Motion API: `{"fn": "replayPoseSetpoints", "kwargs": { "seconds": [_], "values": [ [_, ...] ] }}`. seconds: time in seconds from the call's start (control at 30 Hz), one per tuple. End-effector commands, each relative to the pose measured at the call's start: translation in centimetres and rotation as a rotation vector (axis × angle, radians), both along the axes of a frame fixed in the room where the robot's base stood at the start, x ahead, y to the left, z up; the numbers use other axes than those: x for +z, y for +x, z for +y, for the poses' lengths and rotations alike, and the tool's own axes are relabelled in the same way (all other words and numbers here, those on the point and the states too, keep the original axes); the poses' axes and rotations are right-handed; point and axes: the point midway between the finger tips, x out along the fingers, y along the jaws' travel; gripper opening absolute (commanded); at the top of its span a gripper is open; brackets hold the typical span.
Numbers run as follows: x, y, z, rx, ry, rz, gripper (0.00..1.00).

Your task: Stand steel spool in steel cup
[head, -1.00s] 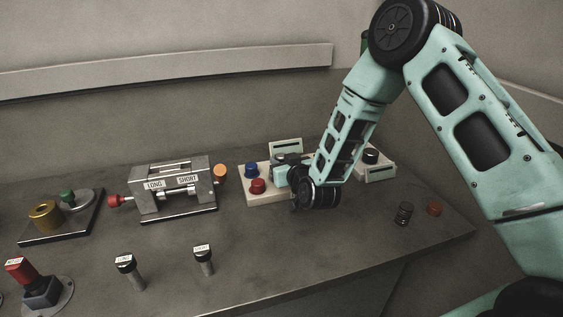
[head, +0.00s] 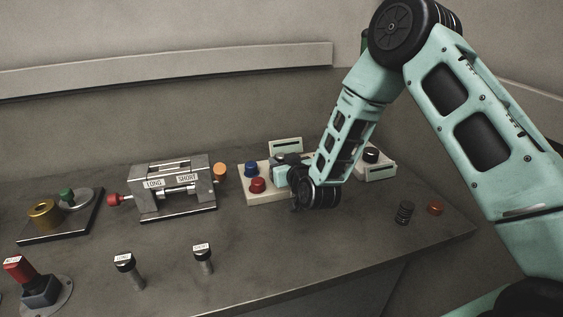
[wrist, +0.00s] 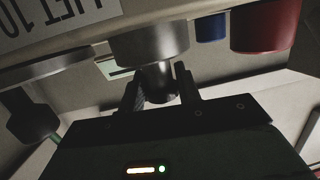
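In the wrist view, which looks upside down, a wide steel cylinder (wrist: 148,42), seemingly the steel cup, stands on the light panel. A narrower dark grey cylinder, seemingly the steel spool (wrist: 158,84), projects from its open side. The two overlap, so I cannot tell how deep the spool sits. My gripper (wrist: 160,88) has one finger on each side of the spool, apparently closed against it. In the head view, my wrist hides the fingers, spool and cup behind it.
Beside the cup are a blue button (head: 251,169) and a red button (head: 258,185) on the light panel (head: 262,198). A dark coil (head: 404,212) and an orange disc (head: 435,208) lie to the right. A LONG/SHORT fixture (head: 177,207) stands left.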

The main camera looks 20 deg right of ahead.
Motion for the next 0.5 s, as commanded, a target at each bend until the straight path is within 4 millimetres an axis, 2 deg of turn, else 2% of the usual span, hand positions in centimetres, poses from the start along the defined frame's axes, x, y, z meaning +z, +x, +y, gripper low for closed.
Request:
{"fn": "replayPoseSetpoints", "kwargs": {
  "seconds": [0.3, 0.4, 0.5],
  "values": [
    [-0.02, 0.00, 0.00, 0.000, 0.000, 0.000, 0.33],
    [-0.02, 0.00, 0.00, 0.000, 0.000, 0.000, 0.59],
    [-0.02, 0.00, 0.00, 0.000, 0.000, 0.000, 0.59]
  ]
}}
